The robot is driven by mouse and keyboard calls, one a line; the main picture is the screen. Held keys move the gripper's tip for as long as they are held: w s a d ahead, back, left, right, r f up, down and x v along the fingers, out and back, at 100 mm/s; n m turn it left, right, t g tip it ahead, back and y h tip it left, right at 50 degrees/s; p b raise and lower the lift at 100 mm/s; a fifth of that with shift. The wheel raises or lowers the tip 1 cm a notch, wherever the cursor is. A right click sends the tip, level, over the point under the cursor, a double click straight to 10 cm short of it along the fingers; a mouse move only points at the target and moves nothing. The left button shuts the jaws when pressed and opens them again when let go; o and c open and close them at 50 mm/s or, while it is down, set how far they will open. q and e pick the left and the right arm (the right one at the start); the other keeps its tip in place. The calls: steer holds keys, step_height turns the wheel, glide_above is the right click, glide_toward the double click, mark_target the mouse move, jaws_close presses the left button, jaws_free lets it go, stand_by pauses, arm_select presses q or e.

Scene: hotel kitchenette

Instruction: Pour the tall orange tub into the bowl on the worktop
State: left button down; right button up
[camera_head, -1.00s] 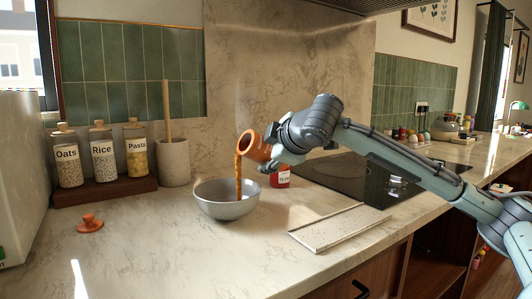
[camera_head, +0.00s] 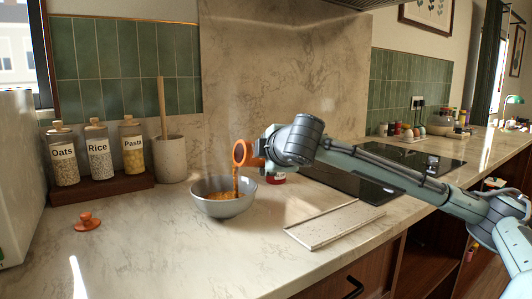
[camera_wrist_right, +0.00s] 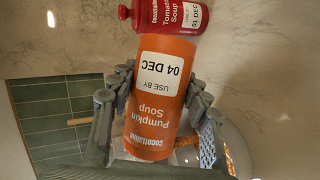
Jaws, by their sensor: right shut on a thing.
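The tall orange tub (camera_head: 241,153) is tipped on its side above the bowl, its open mouth facing left. In the right wrist view its label reads Pumpkin Soup (camera_wrist_right: 152,110). My right gripper (camera_head: 262,152) is shut around its body. A stream of orange soup (camera_head: 236,184) falls from the mouth into the grey bowl (camera_head: 224,208), where orange soup with pieces shows. The bowl stands upright on the worktop. An orange lid (camera_head: 87,222) lies on the worktop at the left. My left gripper is not in view.
A red Tomato Soup tub (camera_wrist_right: 170,16) stands behind the gripper, mostly hidden in the head view. A pale board (camera_head: 333,225) lies right of the bowl, before the black hob (camera_head: 365,186). Jars (camera_head: 98,152) and a utensil crock (camera_head: 169,158) stand behind.

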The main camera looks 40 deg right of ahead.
steer(key=shift+a+f+n, duration=0.15)
steer(key=shift+f+n, duration=0.15)
steer(key=shift+f, duration=0.15)
steer(key=shift+r, duration=0.25)
steer(key=shift+r+h, duration=0.1)
steer(key=shift+h, duration=0.2)
steer(key=shift+r+n, duration=0.2)
steer(key=shift+n, duration=0.2)
steer(key=shift+a+r+n+h, duration=0.2)
steer(key=shift+r+n+h, duration=0.1)
steer(key=shift+h, duration=0.1)
steer(key=shift+w+a+r+n+t+h, duration=0.1)
steer(key=shift+a+r+n+t+h, duration=0.2)
steer(key=shift+r+n, duration=0.15)
steer(key=shift+a+r+n+t+h, duration=0.15)
steer(key=shift+r+n+t+h, duration=0.2)
steer(key=shift+n, duration=0.2)
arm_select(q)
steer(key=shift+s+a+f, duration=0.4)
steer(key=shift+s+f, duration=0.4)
arm_select(e)
steer(key=shift+a+r+n+t+h, duration=0.45)
steer(key=shift+a+r+n, duration=0.25)
steer(key=shift+n, duration=0.5)
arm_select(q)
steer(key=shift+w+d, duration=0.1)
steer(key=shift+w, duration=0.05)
